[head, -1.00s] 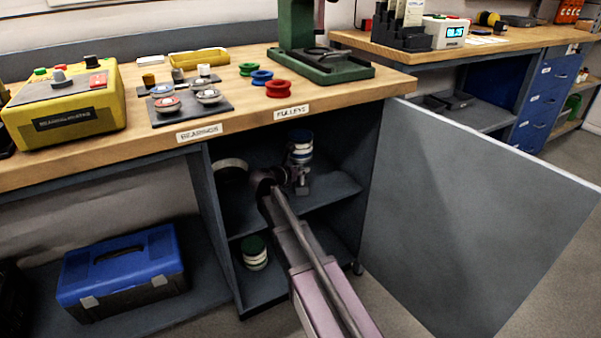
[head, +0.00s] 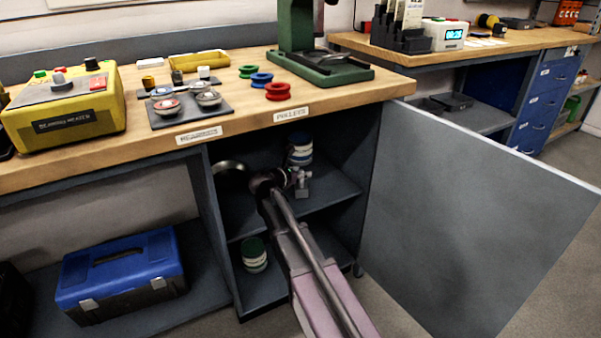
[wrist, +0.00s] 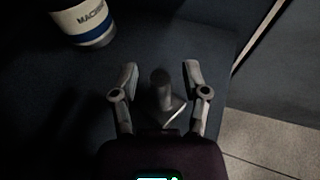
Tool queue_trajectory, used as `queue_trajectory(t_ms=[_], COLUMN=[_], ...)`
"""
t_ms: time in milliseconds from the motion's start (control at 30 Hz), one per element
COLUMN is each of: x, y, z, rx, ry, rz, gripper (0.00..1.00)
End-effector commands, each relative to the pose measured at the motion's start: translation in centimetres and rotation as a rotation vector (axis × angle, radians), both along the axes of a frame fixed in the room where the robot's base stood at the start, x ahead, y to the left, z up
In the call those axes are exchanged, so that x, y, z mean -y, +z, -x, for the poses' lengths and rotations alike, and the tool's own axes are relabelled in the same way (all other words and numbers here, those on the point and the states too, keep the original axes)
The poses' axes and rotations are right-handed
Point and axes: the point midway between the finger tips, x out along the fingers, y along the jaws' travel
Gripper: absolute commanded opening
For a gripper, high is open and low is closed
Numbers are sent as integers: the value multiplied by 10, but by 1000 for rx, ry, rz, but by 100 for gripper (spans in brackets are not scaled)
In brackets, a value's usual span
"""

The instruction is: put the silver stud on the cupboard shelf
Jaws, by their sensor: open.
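The silver stud (wrist: 162,92), a dark grey cylinder on a square base, stands upright between my open fingers in the wrist view. It appears to rest on the cupboard shelf (head: 335,186). In the head view the stud (head: 303,187) shows as a small grey piece near the shelf's front right. My gripper (wrist: 160,72) is open, with a finger on either side of the stud and a visible gap at each. In the head view my wrist partly hides the gripper and the shelf's middle.
A white and blue can (head: 300,152) stands behind the stud; it is at upper left in the wrist view (wrist: 84,22). A round part (head: 230,168) lies at the shelf's left. Green-topped cans (head: 254,254) stand below. The open door (head: 475,210) borders the right side.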

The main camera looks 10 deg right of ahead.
Motion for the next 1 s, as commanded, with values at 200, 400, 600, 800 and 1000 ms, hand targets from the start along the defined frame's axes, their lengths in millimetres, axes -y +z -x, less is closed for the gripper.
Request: queue_trajectory(t_ms=[200,400,600,800,1000], x=[-14,-34,-49,-55,-55], y=[8,16,22,23,23], z=[13,30,42,47,47], rx=[0,-1,-1,0,0], ry=[1,1,1,1,1], rz=[0,0,0,0,0], gripper=[59,59,59,59,59])
